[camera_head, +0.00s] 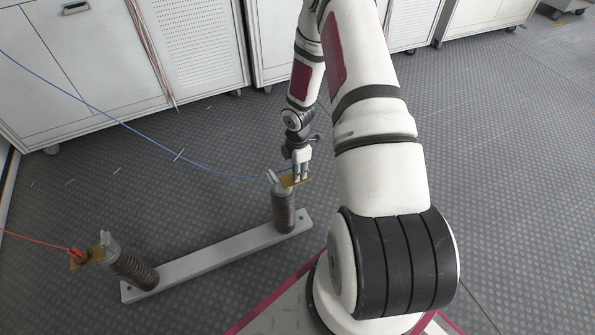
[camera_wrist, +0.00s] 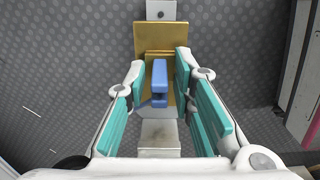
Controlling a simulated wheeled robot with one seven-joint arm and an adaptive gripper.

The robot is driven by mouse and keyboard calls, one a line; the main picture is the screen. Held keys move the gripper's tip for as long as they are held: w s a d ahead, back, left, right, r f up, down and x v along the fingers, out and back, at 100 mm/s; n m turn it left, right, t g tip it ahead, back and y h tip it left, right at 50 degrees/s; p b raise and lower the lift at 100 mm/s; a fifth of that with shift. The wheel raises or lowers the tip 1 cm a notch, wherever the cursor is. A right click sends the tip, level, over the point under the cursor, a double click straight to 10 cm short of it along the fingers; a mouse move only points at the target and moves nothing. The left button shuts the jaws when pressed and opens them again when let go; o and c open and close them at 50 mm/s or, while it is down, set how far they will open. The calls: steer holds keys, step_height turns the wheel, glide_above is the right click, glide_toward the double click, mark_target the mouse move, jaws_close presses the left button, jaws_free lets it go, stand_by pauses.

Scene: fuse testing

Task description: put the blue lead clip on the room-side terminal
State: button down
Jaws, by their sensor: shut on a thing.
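The blue lead clip (camera_wrist: 160,76) sits between the fingers of my gripper (camera_head: 300,178), which is shut on it. In the wrist view the clip lies over a brass plate (camera_wrist: 148,39) on the right-hand terminal. In the head view that terminal is a brown ribbed post (camera_head: 284,212) with the brass plate on top, and my fingers are right at the plate. The fingers hide the clip there. I cannot tell whether the clip's jaws grip the plate or only hover over it.
The blue lead (camera_head: 115,122) runs from the upper left to my gripper. A red clip (camera_head: 77,253) sits on the brass plate of the left ribbed post (camera_head: 133,267). Both posts stand on a grey bar (camera_head: 210,262).

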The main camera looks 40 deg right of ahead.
steer(key=shift+f, duration=0.1)
steer(key=c, duration=1.4)
jaws_free()
steer(key=shift+o, duration=0.2)
